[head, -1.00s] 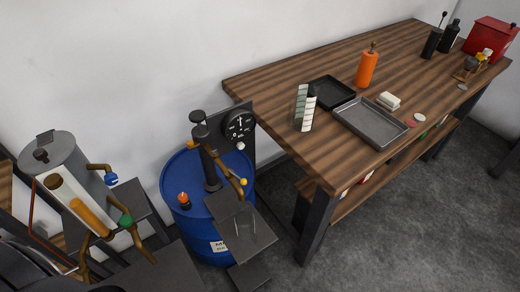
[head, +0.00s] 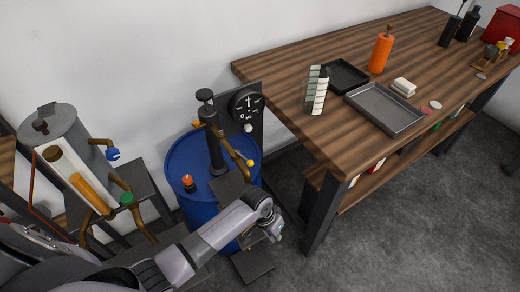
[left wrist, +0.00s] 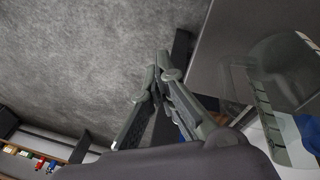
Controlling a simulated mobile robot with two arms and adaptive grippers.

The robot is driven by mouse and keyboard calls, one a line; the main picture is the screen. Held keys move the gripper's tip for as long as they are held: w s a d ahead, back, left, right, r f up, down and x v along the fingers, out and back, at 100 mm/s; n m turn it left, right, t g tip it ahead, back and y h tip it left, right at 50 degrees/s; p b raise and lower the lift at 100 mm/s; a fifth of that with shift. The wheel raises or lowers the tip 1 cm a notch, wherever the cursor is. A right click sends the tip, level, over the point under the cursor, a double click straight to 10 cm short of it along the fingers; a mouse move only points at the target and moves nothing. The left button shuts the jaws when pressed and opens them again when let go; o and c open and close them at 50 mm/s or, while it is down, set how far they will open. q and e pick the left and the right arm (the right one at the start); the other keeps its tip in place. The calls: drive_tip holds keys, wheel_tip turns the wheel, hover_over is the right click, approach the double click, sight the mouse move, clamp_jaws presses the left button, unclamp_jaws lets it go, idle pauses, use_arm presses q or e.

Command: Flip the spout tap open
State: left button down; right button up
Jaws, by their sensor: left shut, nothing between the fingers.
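A brass spout (head: 236,154) with a small yellow tap knob (head: 250,163) comes off the black pump (head: 212,140) on the blue drum (head: 183,160). My left gripper (head: 277,237) is below and right of the spout, apart from the knob, in front of the drum. Its fingers are shut and empty; they show in the left wrist view (left wrist: 160,62). My left forearm hides part of the drum and its front platform. A clear graduated vessel (left wrist: 268,95) stands beside the fingers in the left wrist view. My right gripper is not in view.
A grey tank (head: 60,125) with blue-handled (head: 112,154) and green-handled (head: 126,199) taps stands left. A dial gauge (head: 247,105) is behind the pump. The wooden workbench (head: 290,95), with trays and bottles, is close on the right. The floor in front of the bench is clear.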

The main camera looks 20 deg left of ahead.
sight(243, 158)
use_arm(q)
drive_tip(key=w+r+m+g+y+b, duration=0.1)
drive_tip(key=w+r+g, duration=0.1)
drive_tip(key=w+r, duration=1.25)
drive_tip(key=w+a+r+n+g+y, duration=0.1)
drive_tip(key=a+r, duration=0.3)
drive_tip(key=r, duration=0.7)
drive_tip(key=w+a+r+n+g+y, duration=0.15)
drive_tip(key=a+r, duration=0.25)
drive_tip(key=r, duration=0.7)
drive_tip(key=s+a+f+p, duration=0.1)
drive_tip(key=s+f+p, duration=0.1)
drive_tip(key=s+f, duration=0.4)
wheel_tip(243, 158, down, 4)
drive_tip(key=shift+a+m+t, duration=0.25)
drive_tip(key=shift+m+t, duration=0.1)
drive_tip(key=shift+t, duration=0.1)
